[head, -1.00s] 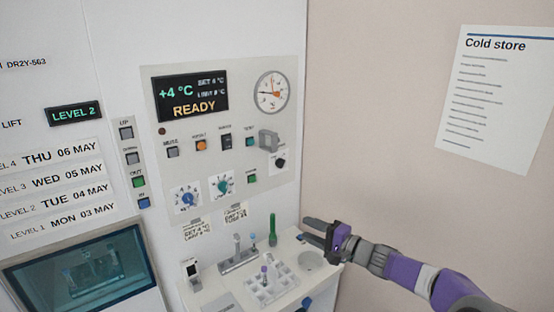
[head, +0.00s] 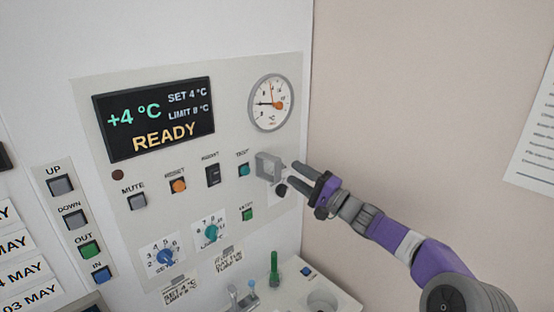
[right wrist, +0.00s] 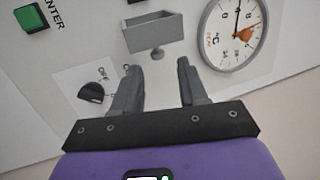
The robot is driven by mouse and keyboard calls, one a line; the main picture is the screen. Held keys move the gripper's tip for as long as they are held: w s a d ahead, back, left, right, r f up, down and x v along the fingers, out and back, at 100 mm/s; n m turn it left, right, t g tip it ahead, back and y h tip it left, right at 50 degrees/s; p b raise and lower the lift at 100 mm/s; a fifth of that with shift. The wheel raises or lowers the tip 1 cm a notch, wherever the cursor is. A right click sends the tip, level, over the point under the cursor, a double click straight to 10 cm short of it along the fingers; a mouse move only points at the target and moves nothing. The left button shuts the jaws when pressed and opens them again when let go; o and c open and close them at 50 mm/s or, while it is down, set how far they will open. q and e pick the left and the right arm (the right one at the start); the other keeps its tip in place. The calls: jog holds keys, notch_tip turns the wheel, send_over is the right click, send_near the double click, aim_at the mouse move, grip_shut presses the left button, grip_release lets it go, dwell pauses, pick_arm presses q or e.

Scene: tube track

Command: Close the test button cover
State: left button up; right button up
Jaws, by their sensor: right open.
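The test button (head: 243,170) is a teal square under the TEST label on the panel, and it is uncovered. Its cover (head: 268,167) is a grey hollow box, swung open to the right of the button. The cover shows in the right wrist view (right wrist: 158,38) with a small round knob (right wrist: 157,54) at its near edge. My right gripper (head: 294,175) is open and empty, just right of the cover. In the right wrist view the knob lies ahead of the gap between the fingertips (right wrist: 158,66), apparently apart from them. My left gripper is out of view.
A black rotary switch (right wrist: 91,93) marked OFF is close to the right fingers. A round gauge (head: 271,103) is above the cover. A shelf (head: 290,290) with a green tube (head: 274,268) is below. The beige wall (head: 420,90) is at right.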

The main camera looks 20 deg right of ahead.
aim_at(281, 165)
jog(key=p+x, duration=0.1)
jog(key=x, duration=0.5)
jog(key=shift+w+f+p, duration=0.1)
jog(key=shift+p, duration=0.2)
jog(key=shift+c, duration=0.2)
grip_shut()
